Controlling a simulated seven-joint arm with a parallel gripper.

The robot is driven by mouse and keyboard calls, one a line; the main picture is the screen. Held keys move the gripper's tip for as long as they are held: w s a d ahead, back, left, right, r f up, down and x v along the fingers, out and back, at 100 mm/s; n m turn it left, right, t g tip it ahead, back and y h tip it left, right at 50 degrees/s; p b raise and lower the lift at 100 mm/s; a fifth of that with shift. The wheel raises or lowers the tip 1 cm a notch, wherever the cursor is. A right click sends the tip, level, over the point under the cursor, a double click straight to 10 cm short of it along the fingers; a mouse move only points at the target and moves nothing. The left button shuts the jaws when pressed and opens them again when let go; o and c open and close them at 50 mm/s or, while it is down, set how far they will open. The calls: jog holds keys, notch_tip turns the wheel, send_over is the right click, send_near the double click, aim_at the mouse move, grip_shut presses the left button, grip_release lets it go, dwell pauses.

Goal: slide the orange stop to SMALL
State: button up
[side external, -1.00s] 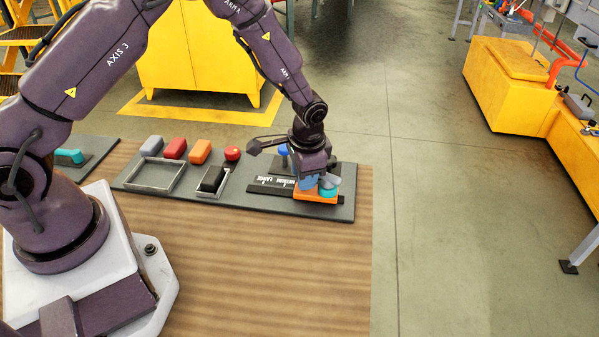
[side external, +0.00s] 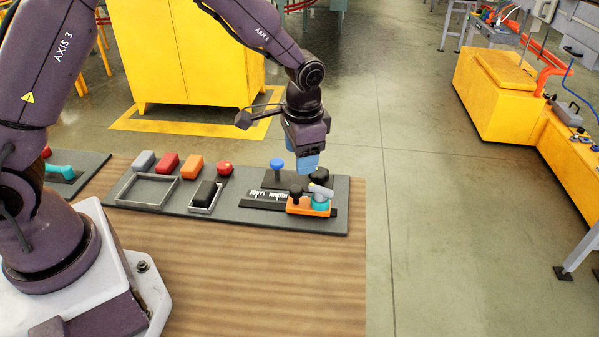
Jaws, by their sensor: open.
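The orange stop (side external: 299,209) sits at the right end of the black scale strip (side external: 249,199) on the grey board. It has a black knob (side external: 296,190) on its left part. A teal piece with a grey top (side external: 320,197) stands at its right part. White lettering on the strip shows left of the stop, seemingly LARGE and MEDIUM; the stop covers the strip's right part, and I cannot read SMALL. My gripper (side external: 305,172) has blue fingers pointing down. It is above and behind the stop, apart from it, open and empty.
Behind the strip stand a blue knob (side external: 277,164) and a black knob (side external: 319,174), close under my gripper. To the left are grey, red and orange blocks (side external: 192,166), a red button (side external: 224,168), a tray (side external: 150,176) and a black block (side external: 206,193). The wooden table front is clear.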

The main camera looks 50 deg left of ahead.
jog(key=shift+d+r, duration=0.2)
jog(key=shift+r, duration=1.35)
jog(key=s+r+n+t, duration=0.1)
jog(key=s+r+t, duration=0.1)
jog(key=s+r, duration=0.6)
jog(key=s+a+r+n+t+h, duration=0.1)
jog(key=s+r+n+t, duration=0.1)
jog(key=s+r, duration=0.7)
jog(key=s+t, duration=0.1)
jog(key=s, duration=0.4)
jog(key=shift+s+a+n, duration=0.2)
jog(key=shift+s+n, duration=0.1)
jog(key=shift+s, duration=0.05)
